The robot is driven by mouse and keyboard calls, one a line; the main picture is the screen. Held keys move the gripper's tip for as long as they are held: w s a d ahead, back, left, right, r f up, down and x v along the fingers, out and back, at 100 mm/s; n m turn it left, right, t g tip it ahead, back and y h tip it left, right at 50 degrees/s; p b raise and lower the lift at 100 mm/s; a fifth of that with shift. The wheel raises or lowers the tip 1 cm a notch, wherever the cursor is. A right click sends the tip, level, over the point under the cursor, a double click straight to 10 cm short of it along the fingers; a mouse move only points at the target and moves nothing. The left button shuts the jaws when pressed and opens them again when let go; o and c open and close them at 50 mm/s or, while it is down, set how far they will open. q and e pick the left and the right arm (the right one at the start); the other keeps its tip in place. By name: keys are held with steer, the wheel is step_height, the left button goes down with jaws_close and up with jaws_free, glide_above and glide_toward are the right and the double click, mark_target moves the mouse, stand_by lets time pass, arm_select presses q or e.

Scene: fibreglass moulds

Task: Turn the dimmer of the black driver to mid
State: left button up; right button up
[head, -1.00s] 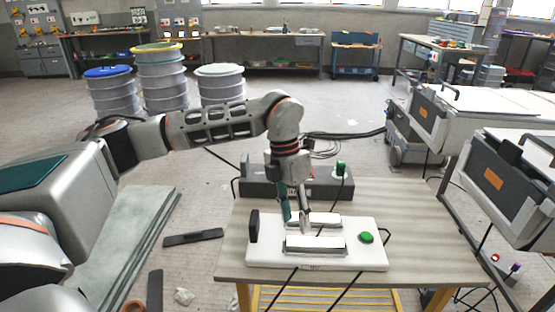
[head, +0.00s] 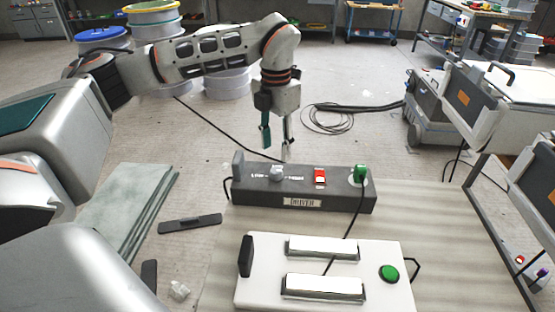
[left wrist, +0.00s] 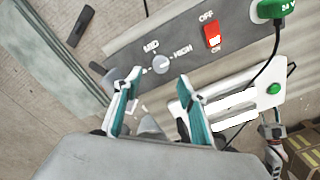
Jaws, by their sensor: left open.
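The black driver (head: 335,199) is a long dark box at the back of the table, labelled DRIVER. Its dimmer is a pale round knob (head: 276,173) on the left part of the top. In the left wrist view the knob (left wrist: 161,64) sits near the MID and HIGH markings; I cannot tell its pointer's exact setting. My left gripper (head: 277,144) is open and empty, pointing down, above and apart from the knob. In the left wrist view its teal fingers (left wrist: 159,78) are spread to either side just below the knob.
The driver also carries a red switch (head: 320,177) and a green plug (head: 360,173) with a black cable. A white board (head: 270,255) with two white bars and a green button (head: 389,273) lies in front. The table's right part (head: 455,240) is clear.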

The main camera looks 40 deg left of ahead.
mark_target(276, 170)
arm_select(q)
steer(key=shift+s+f, duration=0.1)
steer(key=shift+f, duration=0.5)
step_height(276, 170, down, 4)
steer(key=shift+r+b, duration=0.1)
steer(key=shift+b, duration=0.65)
step_height(276, 170, down, 2)
steer(key=shift+f+b, duration=0.2)
steer(key=shift+b, duration=0.15)
steer(key=shift+f, duration=0.2)
steer(key=c, duration=1.1)
arm_select(e)
steer(key=shift+a+f, duration=0.2)
